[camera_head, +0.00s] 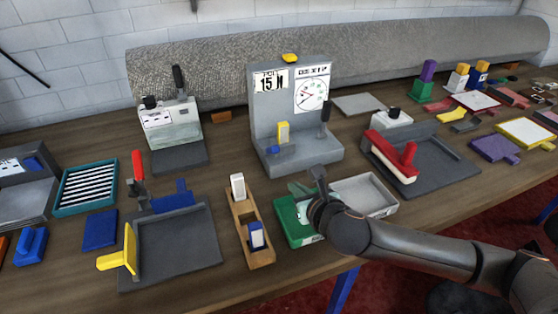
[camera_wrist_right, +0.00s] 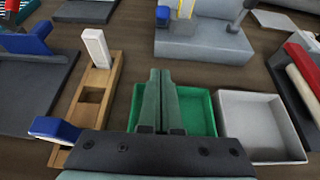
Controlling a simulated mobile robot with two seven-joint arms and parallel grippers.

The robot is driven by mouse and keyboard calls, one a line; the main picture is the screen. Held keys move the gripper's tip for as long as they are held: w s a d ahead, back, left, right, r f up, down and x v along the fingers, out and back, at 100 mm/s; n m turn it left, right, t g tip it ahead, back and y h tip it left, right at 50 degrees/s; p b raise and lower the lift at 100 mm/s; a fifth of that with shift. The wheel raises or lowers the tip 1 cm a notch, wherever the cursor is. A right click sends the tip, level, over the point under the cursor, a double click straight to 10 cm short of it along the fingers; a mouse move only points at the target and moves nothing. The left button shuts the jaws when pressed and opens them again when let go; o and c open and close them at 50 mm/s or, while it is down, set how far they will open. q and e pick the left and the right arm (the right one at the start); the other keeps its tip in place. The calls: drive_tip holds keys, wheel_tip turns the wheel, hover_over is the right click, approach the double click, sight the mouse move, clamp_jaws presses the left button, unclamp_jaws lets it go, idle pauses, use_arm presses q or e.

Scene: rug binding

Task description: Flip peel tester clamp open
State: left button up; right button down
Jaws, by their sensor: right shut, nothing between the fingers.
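The grey upright device (camera_head: 265,110) with a dial and a numeric display, which looks like the peel tester, stands at the centre of the table. On its base are a yellow-and-white block (camera_head: 283,132), a small blue part (camera_head: 273,150) and a dark upright lever (camera_head: 325,115). I cannot tell which of these is the clamp. The base also shows at the top of the right wrist view (camera_wrist_right: 200,42). My right gripper (camera_head: 302,189) is shut and empty over the green tray (camera_head: 288,232), in front of the device and apart from it. My left gripper is not in view.
A wooden block holder (camera_head: 240,222) stands left of the green tray, and a pale grey tray (camera_head: 372,184) lies to its right. A red-handled press (camera_head: 395,158) is further right, and a dark board with a yellow handle (camera_head: 175,245) further left. A grey roll (camera_head: 400,55) lies behind.

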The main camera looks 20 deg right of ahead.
sight(271, 150)
drive_tip(key=x, duration=0.9)
drive_tip(key=shift+w+b, duration=0.1)
drive_tip(key=shift+b, duration=0.2)
drive_tip(key=w+r, duration=0.1)
drive_tip(key=w+r+p, duration=0.1)
drive_tip(key=shift+w+r, duration=0.1)
drive_tip(key=shift+w, duration=0.15)
drive_tip(key=shift+w+r, duration=0.3)
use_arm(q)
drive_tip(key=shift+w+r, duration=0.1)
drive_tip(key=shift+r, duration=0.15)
use_arm(e)
drive_tip(key=shift+w, duration=0.1)
